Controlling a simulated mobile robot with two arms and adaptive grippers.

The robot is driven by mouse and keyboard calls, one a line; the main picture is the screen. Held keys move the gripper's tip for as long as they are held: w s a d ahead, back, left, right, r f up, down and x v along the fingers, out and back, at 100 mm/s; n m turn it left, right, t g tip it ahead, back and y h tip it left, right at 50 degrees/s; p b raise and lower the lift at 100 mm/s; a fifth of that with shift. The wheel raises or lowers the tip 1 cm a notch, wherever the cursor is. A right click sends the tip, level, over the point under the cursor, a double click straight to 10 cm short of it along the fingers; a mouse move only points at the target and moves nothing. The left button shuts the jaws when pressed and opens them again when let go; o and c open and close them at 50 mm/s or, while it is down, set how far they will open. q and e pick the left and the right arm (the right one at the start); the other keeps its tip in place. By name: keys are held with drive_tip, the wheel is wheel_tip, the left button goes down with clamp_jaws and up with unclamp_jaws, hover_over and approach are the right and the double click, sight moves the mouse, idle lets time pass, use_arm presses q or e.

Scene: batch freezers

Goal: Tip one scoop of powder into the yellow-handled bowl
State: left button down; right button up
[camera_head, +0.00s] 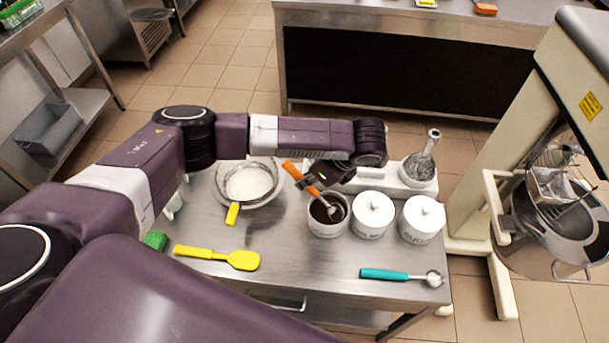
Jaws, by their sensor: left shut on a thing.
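The yellow-handled bowl (232,214) is a metal bowl with white contents, on the left part of the steel table. My left gripper (322,181) is shut on the orange-handled scoop (293,170), and the scoop slants down to the right. The scoop's head is at the mouth of an open white canister (327,230) holding dark powder. I cannot tell whether the head is in the powder or just above it, or how full it is. My gripper is above this canister, to the right of the bowl, and its fingertips are partly hidden. My right gripper is not in view.
Two lidded white canisters (371,215) (421,219) stand to the right of the open one. A yellow spatula (218,257) and a teal-handled scoop (388,274) lie at the front of the steel table (300,270). A whisk (424,157) stands behind. A large mixer (560,90) is at right.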

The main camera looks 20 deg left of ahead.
sight(292, 168)
use_arm(q)
drive_tip(key=shift+a+r+p, duration=0.15)
drive_tip(key=shift+r+p, duration=0.15)
drive_tip(key=shift+a+r+p, duration=0.15)
drive_tip(key=shift+r+p, duration=0.05)
drive_tip(key=shift+p, duration=0.1)
wheel_tip(292, 168, up, 2)
drive_tip(key=shift+w+r+p, duration=0.1)
drive_tip(key=shift+p, duration=1.1)
drive_tip(key=shift+a+r+p, duration=0.25)
drive_tip(key=shift+r+p, duration=0.4)
drive_tip(key=shift+p, duration=0.2)
drive_tip(key=shift+a+r+h+p, duration=0.15)
drive_tip(key=shift+a+h+p, duration=0.05)
drive_tip(key=shift+h+p, duration=0.1)
drive_tip(key=shift+w+a+g+h+p, duration=0.15)
drive_tip(key=shift+a+g+h+p, duration=0.15)
drive_tip(key=shift+a+h+p, duration=0.6)
drive_tip(key=shift+a+h, duration=0.2)
drive_tip(key=shift+h, duration=0.4)
drive_tip(key=shift+w+h, duration=0.15)
drive_tip(key=shift+h, duration=0.15)
